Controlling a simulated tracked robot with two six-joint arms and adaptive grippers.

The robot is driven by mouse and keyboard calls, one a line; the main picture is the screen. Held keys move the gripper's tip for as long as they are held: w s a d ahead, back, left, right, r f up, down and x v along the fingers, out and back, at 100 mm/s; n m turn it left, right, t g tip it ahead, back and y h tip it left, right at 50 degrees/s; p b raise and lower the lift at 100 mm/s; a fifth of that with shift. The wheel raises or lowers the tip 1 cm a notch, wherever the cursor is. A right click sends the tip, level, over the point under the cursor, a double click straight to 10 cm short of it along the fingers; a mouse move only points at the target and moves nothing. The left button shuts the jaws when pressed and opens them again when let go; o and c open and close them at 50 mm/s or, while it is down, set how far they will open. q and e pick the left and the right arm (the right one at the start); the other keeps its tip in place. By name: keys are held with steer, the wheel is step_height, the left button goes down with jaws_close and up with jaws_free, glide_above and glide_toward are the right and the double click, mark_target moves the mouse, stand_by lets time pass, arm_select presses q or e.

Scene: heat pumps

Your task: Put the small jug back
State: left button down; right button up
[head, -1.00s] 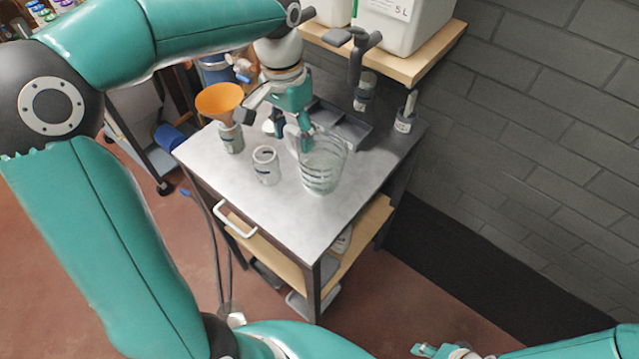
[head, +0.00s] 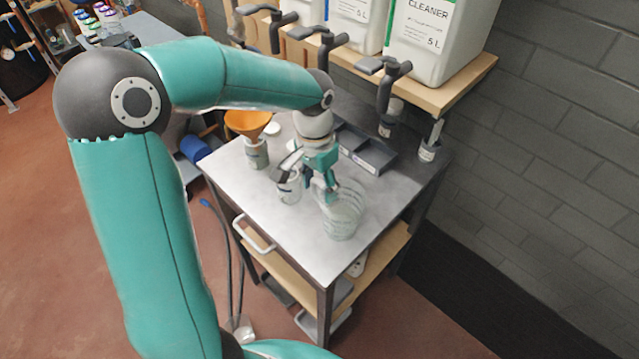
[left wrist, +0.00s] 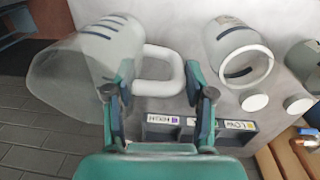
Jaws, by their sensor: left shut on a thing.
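The clear jug (head: 342,215) with graduation marks is over the front right part of the metal-topped trolley (head: 300,245). My left gripper (head: 329,190) is at its handle side, with the wrist above. In the left wrist view the jug (left wrist: 85,65) fills the upper left, and its looped handle (left wrist: 176,75) lies between the fingers of my left gripper (left wrist: 160,100), which is shut on it. I cannot tell whether the jug's base touches the top. My right gripper is out of view.
A small labelled beaker (head: 289,190) stands close left of the gripper; it also shows in the left wrist view (left wrist: 238,52). Behind are an orange funnel (head: 247,122) in a jar, a grey compartment tray (head: 368,150), and pump spouts below shelved canisters (head: 440,35). The trolley's front is clear.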

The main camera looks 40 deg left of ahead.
arm_select(q)
steer(key=shift+f, duration=0.1)
steer(key=shift+c, duration=2)
jaws_free()
step_height(320, 180, up, 12)
steer(key=shift+a, duration=0.45)
